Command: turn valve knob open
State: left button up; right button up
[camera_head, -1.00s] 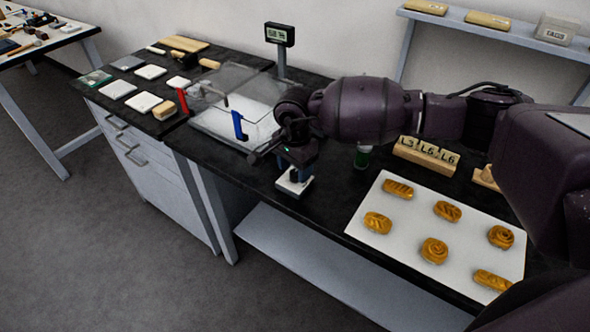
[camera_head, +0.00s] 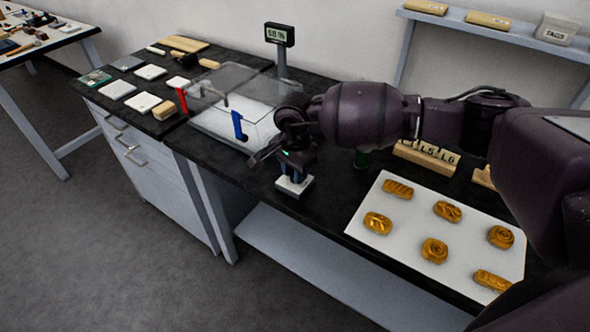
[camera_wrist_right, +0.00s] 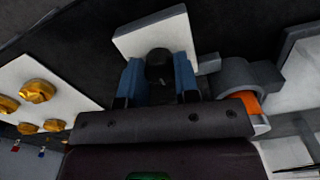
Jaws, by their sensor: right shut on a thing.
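The valve knob (camera_wrist_right: 159,66) is a dark, rounded knob standing on a small white square base (camera_head: 294,186) on the black worktop. My right gripper (camera_wrist_right: 159,80) points down over it, with its two blue fingers shut on the knob, one on each side. In the head view my right gripper (camera_head: 295,172) hides most of the knob. My left gripper is not in view.
A clear-lidded box (camera_head: 235,95) with red and blue clips stands left of my gripper. A small display (camera_head: 279,34) rises behind it. A white board (camera_head: 408,237) with several pastries lies to the right, near a wooden block (camera_head: 425,158) with labels.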

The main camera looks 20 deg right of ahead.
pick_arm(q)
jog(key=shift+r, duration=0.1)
pick_arm(e)
jog(key=shift+m, duration=0.3)
jog(key=m+p, duration=0.1)
jog(key=m, duration=0.2)
jog(key=shift+r+m, duration=0.1)
jog(key=shift+m, duration=0.3)
jog(key=m+p, duration=0.1)
jog(key=m, duration=0.2)
jog(key=shift+m, duration=0.3)
jog(key=m+p, duration=0.1)
jog(key=m, duration=0.4)
jog(key=shift+p, duration=0.3)
jog(key=m+p, duration=0.1)
jog(key=m, duration=0.2)
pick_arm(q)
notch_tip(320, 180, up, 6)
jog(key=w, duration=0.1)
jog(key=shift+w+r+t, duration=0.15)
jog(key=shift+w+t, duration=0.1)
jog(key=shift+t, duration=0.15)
pick_arm(e)
jog(key=shift+m, duration=0.8)
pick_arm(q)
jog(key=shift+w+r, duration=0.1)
